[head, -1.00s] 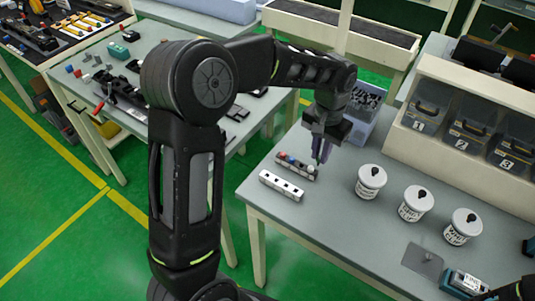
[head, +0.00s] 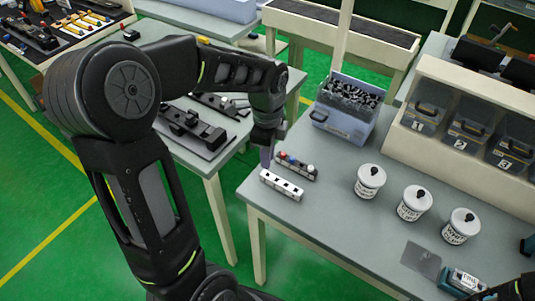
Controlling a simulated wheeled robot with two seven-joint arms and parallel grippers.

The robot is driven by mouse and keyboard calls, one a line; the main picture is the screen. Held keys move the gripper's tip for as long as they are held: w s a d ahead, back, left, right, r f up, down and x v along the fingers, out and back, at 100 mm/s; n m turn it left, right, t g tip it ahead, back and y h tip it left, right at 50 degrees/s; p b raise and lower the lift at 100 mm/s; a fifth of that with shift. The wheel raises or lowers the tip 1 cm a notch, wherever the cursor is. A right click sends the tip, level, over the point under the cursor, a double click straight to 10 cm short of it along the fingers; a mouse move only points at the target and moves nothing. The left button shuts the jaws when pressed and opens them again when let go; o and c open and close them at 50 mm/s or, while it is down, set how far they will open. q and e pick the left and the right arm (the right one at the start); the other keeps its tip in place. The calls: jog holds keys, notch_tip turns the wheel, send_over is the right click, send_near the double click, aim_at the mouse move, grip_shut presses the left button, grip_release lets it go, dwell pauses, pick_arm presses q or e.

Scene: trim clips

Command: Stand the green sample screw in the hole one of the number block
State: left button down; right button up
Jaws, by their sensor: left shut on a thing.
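The number block is a white bar (head: 281,186) with a row of dark holes, lying near the table's left edge. Behind it is a dark rack (head: 299,167) with blue, red and white screw heads showing. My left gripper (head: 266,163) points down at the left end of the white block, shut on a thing. The green sample screw is not clearly visible; the fingers are too small to show what they hold. I cannot tell whether they touch the block. Only a dark part of my right arm shows at the bottom right corner; its gripper is out of view.
Three white lidded jars (head: 414,204) stand to the right of the block. A shelf with numbered bins (head: 465,133) stands at the back right. The table front between block and jars is clear.

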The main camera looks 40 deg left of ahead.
pick_arm(q)
jog(key=shift+f+b, duration=1.65)
jog(key=shift+f, duration=0.65)
dwell(0.5)
jog(key=c, duration=1.3)
grip_release()
jog(key=shift+c, duration=0.2)
jog(key=shift+r, duration=0.1)
jog(key=shift+r+b, duration=0.4)
jog(key=shift+r, duration=3.45)
